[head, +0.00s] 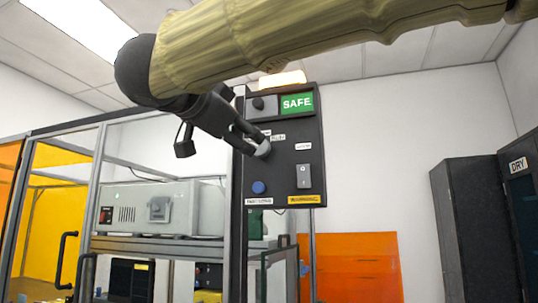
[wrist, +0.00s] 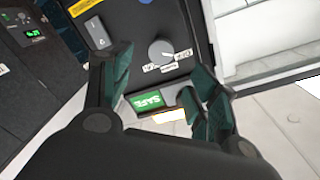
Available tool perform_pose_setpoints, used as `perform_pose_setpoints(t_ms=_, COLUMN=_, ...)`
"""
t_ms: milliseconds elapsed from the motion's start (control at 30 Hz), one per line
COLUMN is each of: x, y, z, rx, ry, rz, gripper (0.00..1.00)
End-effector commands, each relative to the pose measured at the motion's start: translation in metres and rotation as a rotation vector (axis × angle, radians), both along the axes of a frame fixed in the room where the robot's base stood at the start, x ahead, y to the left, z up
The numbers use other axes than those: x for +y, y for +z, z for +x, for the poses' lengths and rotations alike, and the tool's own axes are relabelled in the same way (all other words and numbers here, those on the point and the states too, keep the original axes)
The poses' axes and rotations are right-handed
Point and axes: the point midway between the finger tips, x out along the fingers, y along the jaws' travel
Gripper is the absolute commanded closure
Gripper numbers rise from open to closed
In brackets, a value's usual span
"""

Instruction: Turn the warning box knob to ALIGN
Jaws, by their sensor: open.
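The warning box (head: 312,130) is a dark upright panel with a lit lamp on top and a green SAFE sign (head: 297,103). Its round grey knob (head: 263,149) is partly covered by my gripper (head: 252,139) in the head view. In the wrist view the knob (wrist: 160,51) shows upside down, with small white labels around it too small to read. My gripper (wrist: 158,68) is open and empty, with a finger on either side of the knob's line. I cannot tell whether either finger touches it. Which label the knob points to is unclear.
The box also carries a rocker switch (head: 303,176), a blue button (head: 259,187) and a yellow label (head: 304,199). A framed enclosure with a grey instrument (head: 147,209) stands left. An orange panel (head: 355,265) is behind, and a dark DRY cabinet (head: 520,200) stands right.

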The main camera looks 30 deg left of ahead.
Motion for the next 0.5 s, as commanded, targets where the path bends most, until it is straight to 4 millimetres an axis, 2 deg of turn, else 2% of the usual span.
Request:
perform_pose_setpoints(t_ms=167, x=0.001, y=0.002, z=0.017, rx=0.000, ry=-0.004, rz=0.001, gripper=0.40)
perform_pose_setpoints(t_ms=500, x=0.010, y=0.002, z=0.072, rx=0.000, ry=-0.006, rz=0.002, gripper=0.40)
